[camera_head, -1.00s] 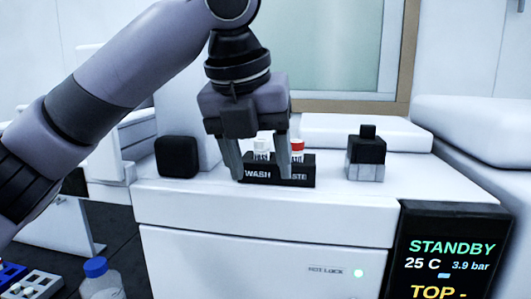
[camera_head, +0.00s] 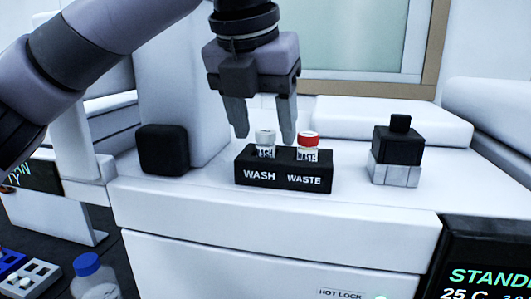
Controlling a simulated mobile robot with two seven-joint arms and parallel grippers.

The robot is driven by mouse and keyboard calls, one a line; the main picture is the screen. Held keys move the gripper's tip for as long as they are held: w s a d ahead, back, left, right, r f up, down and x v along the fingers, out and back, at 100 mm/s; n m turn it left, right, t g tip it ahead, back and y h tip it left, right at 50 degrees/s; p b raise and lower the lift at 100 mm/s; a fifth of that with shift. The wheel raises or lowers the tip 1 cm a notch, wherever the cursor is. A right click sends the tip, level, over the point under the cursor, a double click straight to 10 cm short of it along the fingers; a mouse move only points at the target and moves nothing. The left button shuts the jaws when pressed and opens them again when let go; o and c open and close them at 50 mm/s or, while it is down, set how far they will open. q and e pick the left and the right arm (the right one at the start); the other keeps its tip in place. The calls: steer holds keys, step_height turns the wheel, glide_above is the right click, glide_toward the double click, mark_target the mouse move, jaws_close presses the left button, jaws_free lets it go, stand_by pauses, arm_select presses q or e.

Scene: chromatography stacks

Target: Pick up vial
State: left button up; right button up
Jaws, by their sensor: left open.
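Two small vials stand upright in a black holder (camera_head: 283,181) on top of a white instrument. The clear vial with a white top (camera_head: 265,143) is in the slot labelled WASH, and the red-capped vial (camera_head: 308,146) is in the slot labelled WASTE. My left gripper (camera_head: 263,139) hangs above and around the WASH vial, fingers pointing down. It is open, with one finger to each side of that vial's top in the picture. The right finger is between the two vials. I cannot tell the exact depth. My right gripper is not in view.
A black-and-clear block (camera_head: 396,154) stands right of the holder, and a black rounded block (camera_head: 163,149) to its left. A raised white cover (camera_head: 385,119) lies behind. A blue-capped bottle (camera_head: 93,277) and a vial rack (camera_head: 32,278) are at lower left.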

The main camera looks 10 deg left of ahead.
mark_target(264, 132)
arm_select(q)
steer(key=shift+w+f, duration=0.2)
steer(key=shift+f, duration=0.2)
jaws_close()
steer(key=shift+r, duration=0.1)
step_height(264, 132, up, 10)
stand_by(0.6)
